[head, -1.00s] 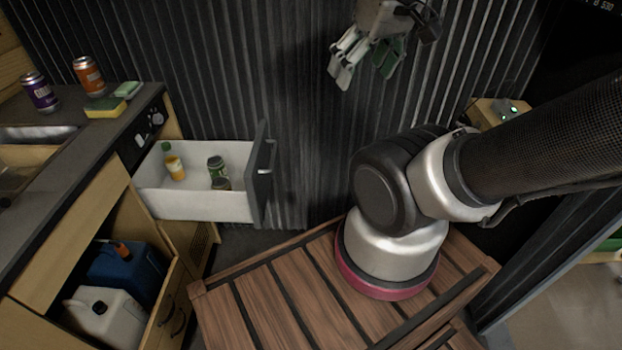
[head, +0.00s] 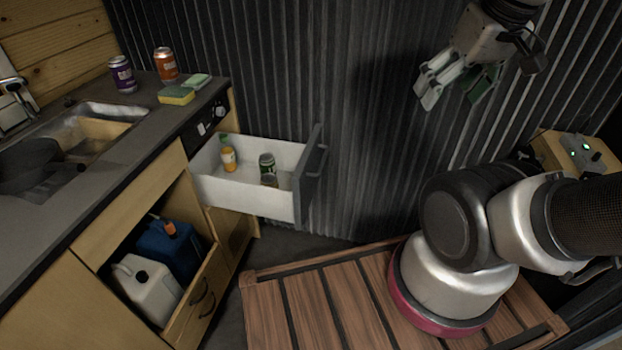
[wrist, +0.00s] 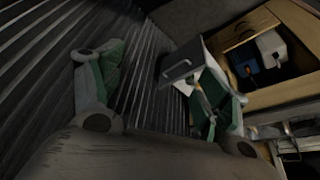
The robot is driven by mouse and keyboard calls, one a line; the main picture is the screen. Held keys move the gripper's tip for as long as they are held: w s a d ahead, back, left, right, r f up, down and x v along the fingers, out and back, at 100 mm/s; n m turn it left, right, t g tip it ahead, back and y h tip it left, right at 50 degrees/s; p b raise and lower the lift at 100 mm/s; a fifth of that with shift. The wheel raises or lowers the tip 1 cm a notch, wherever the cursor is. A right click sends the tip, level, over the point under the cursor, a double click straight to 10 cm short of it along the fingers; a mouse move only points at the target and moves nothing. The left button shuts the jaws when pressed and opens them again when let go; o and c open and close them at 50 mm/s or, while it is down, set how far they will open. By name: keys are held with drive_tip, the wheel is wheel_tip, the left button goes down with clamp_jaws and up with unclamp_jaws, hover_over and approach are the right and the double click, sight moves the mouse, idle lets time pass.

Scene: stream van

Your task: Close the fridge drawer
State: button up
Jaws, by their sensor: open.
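The fridge drawer (head: 246,195) is pulled out of the counter in the head view. It is a white bin with a dark front panel (head: 309,180) and a handle facing right. Inside it are an orange bottle (head: 228,158) and a dark green can or jar (head: 267,164); a smaller item beside the jar is partly hidden. My gripper (head: 455,94) is open and empty, up high to the right of the drawer, apart from it. In the wrist view the drawer (wrist: 185,62) with its handle shows beyond my open gripper (wrist: 152,98).
The counter (head: 120,150) holds a purple can (head: 122,75), an orange can (head: 165,64), sponges (head: 177,95) and a sink with a dark pan (head: 35,165). An open lower cabinet holds a white jug (head: 147,288) and a blue jug (head: 168,247). A corrugated wall (head: 370,110) stands behind.

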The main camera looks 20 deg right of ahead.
drive_tip(key=c, duration=0.3)
drive_tip(key=shift+d+f, duration=0.25)
drive_tip(key=shift+f, duration=0.05)
drive_tip(key=c, duration=0.3)
drive_tip(key=f+m+g, duration=0.1)
drive_tip(key=f, duration=0.1)
drive_tip(key=w+d+f+m+g, duration=0.1)
drive_tip(key=f+g, duration=0.1)
drive_tip(key=f, duration=0.1)
drive_tip(key=w+f+g+y, duration=0.1)
drive_tip(key=f, duration=0.2)
drive_tip(key=shift+w+d+m, duration=0.1)
drive_tip(key=shift+d+m, duration=0.3)
clamp_jaws()
drive_tip(key=m+t+y, duration=0.4)
drive_tip(key=m+y, duration=0.3)
drive_tip(key=m, duration=1.4)
approach(311, 183)
drive_tip(key=shift+x, duration=2.3)
